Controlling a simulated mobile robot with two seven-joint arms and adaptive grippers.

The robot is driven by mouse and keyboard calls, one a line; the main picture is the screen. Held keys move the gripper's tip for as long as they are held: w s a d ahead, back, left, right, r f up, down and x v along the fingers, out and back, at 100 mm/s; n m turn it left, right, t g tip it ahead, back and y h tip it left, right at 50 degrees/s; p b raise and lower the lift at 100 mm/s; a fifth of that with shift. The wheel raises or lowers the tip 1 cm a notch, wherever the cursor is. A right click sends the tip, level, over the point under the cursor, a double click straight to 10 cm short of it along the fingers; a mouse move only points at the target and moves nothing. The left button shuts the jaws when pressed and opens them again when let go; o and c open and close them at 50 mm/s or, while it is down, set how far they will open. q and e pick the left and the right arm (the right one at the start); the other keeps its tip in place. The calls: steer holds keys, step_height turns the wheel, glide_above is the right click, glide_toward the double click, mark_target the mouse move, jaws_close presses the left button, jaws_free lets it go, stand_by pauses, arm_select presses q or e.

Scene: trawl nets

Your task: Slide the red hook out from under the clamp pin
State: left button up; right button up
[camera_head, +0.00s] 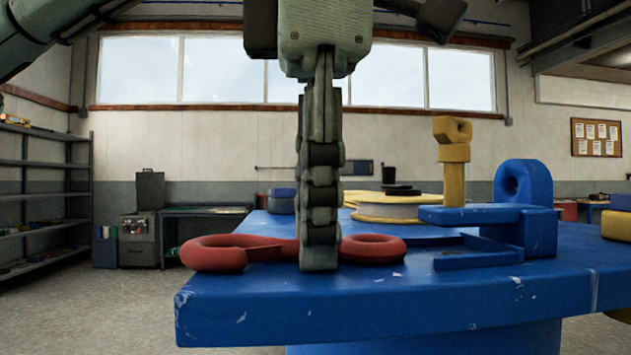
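The red hook (226,255) lies near the left front of the blue table, its rounded left end at the edge. Its curved right end (378,249) shows right of my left gripper, and its middle is hidden behind the fingers. My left gripper (320,262) points straight down in front of the hook and is seen edge-on, so its opening and any grasp cannot be told. The clamp pin, which I take to be the yellow upright post (454,170), stands at the blue clamp arm (478,215), apart from the hook in this view. My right gripper is not visible.
The blue table (430,310) has free room at its front. A blue block with a ring (524,190) stands at the right, beside a low blue frame (480,257). A yellow-and-white spool (388,211) sits behind the hook. A yellow block (616,225) is at the far right.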

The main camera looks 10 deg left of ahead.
arm_select(q)
step_height(320, 180, up, 12)
steer(key=s, duration=0.2)
steer(key=shift+s+d, duration=0.15)
steer(key=shift+d, duration=0.15)
steer(key=shift+f, duration=0.1)
stand_by(0.5)
